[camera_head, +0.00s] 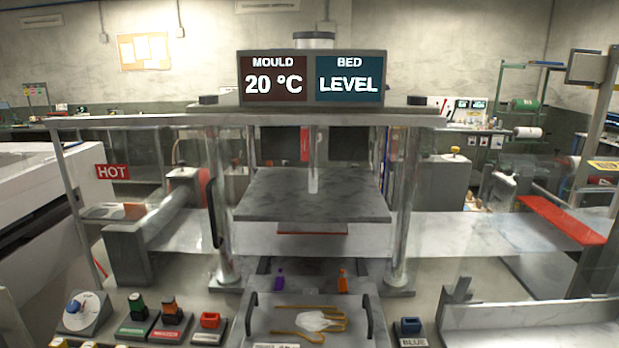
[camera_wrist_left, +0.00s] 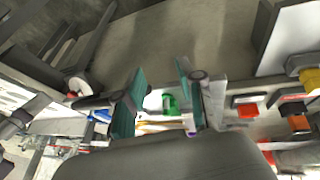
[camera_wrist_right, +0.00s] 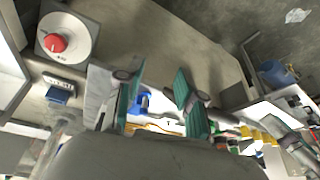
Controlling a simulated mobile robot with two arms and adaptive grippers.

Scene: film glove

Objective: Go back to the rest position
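My left gripper (camera_wrist_left: 160,82) shows in the left wrist view, its two teal fingers spread apart with nothing held between them. A green object (camera_wrist_left: 170,104) shows in the gap, farther off. My right gripper (camera_wrist_right: 157,86) shows in the right wrist view, also with teal fingers apart and empty. A blue item (camera_wrist_right: 143,102) shows beyond its fingers. Neither gripper nor arm shows in the head view. There, a press with a display reading MOULD 20 °C (camera_head: 275,80) and BED LEVEL stands ahead. A tray (camera_head: 262,325) in front of it bears a whitish, glove-like piece with tan strips (camera_head: 315,321).
A blue block (camera_head: 410,327) stands to the right.

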